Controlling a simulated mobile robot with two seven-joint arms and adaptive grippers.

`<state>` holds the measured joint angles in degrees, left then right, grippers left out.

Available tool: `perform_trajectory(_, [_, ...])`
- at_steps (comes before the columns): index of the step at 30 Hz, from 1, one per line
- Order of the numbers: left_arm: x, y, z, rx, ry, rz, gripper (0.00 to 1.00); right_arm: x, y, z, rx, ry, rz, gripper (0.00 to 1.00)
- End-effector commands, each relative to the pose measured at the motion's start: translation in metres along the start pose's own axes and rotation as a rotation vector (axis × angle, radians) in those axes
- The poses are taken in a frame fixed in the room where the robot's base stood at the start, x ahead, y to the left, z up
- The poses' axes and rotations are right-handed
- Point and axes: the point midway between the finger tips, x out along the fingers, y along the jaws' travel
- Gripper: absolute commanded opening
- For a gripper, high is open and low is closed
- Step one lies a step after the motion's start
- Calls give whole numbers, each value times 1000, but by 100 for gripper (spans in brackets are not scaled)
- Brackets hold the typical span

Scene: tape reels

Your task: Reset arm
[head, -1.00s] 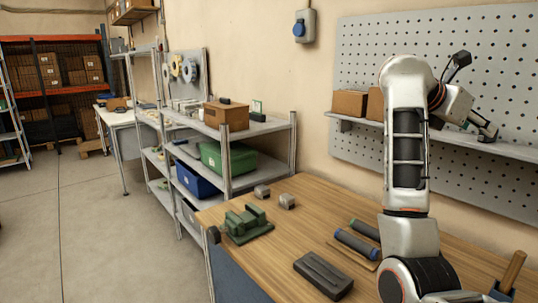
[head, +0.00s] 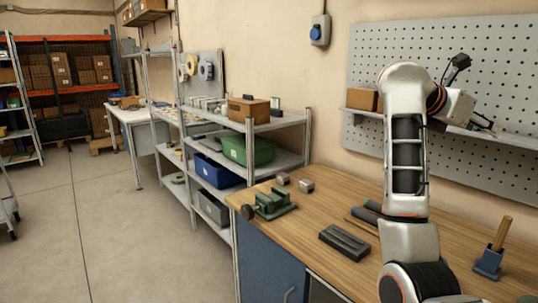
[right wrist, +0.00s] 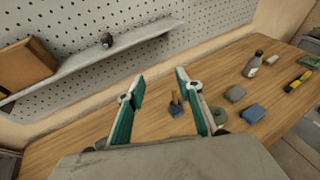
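My right arm rises on the right of the head view, bent at the top. Its gripper (head: 488,125) points right, in front of the wall shelf and pegboard. In the right wrist view the two green-padded fingers (right wrist: 158,84) stand apart with nothing between them, above the wooden workbench (right wrist: 85,140). My left arm and gripper are not in view. Tape reels (head: 205,70) hang on a small grey panel at the back, far from my right gripper.
The workbench (head: 420,240) carries a green vise (head: 270,205), a dark block (head: 345,242) and a blue holder with a wooden handle (head: 489,262). A bottle (right wrist: 252,64) stands on it too. A metal rack (head: 250,160) holds bins. The floor (head: 120,230) at left is open.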

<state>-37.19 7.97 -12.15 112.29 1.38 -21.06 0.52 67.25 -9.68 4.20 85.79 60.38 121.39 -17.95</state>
Motion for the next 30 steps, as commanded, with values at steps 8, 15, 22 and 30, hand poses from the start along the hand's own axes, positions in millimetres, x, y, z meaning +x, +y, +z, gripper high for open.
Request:
perform_trajectory(8, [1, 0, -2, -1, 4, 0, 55, 29, -34, -22, -254, -272, -235, 36])
perform_trajectory(15, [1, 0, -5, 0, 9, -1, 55, 18, -46, -44, -628, -646, -456, 36])
perform_trajectory(22, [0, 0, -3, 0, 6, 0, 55, -27, -12, -108, -1092, -1080, -587, 36])
perform_trajectory(30, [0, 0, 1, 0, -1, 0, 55, -74, 35, -268, -1663, -1580, -574, 36])
